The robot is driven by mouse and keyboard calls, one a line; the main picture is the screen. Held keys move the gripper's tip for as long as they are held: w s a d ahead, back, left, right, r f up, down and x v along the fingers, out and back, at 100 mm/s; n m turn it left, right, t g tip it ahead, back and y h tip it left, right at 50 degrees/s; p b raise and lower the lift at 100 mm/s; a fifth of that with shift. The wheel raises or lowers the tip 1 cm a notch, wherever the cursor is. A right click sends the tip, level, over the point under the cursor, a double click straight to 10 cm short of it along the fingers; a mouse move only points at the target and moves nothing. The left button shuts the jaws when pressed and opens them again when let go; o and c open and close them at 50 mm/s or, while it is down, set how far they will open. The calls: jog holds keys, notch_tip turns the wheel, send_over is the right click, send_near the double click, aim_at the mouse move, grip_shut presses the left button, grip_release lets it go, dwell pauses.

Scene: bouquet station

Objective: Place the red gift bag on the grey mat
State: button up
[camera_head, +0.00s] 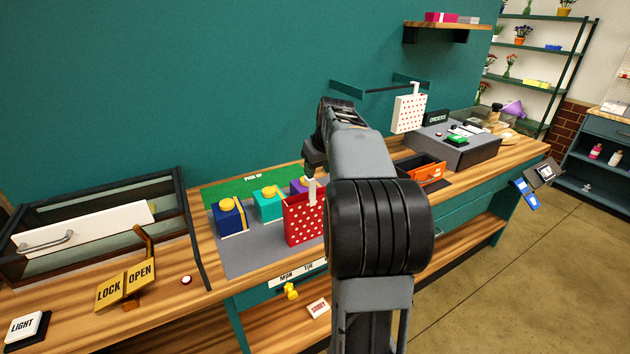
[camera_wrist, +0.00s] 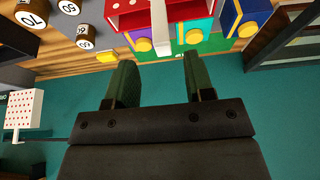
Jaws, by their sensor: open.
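The red gift bag (camera_head: 303,222) with white dots and a pale upright handle appears to stand upright at the front right of the grey mat (camera_head: 243,258). In the wrist view the red bag (camera_wrist: 122,20) is at the top edge, partly cut off, with its white handle (camera_wrist: 160,25) beyond and roughly between my fingertips. My gripper (camera_wrist: 158,72) is open, its two green fingers apart with nothing between them. In the head view my arm hides most of the gripper and the mat's right part.
Blue (camera_head: 229,216), teal (camera_head: 268,204) and purple (camera_head: 298,186) boxes with yellow tops stand behind and left of the bag. A white dotted bag (camera_head: 408,114) hangs from a wall rail.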

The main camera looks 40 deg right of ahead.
jog(key=s+a, duration=0.3)
jog(key=a, duration=0.5)
jog(key=s+a, duration=0.4)
jog(key=a, duration=0.3)
jog(key=s+a+f+n, duration=0.1)
jog(key=s+a+f, duration=0.8)
jog(key=s+a, duration=0.1)
jog(key=shift+s+n+y, duration=0.3)
jog(key=shift+s, duration=0.1)
jog(key=shift+d, duration=0.1)
jog(key=shift+c, duration=0.6)
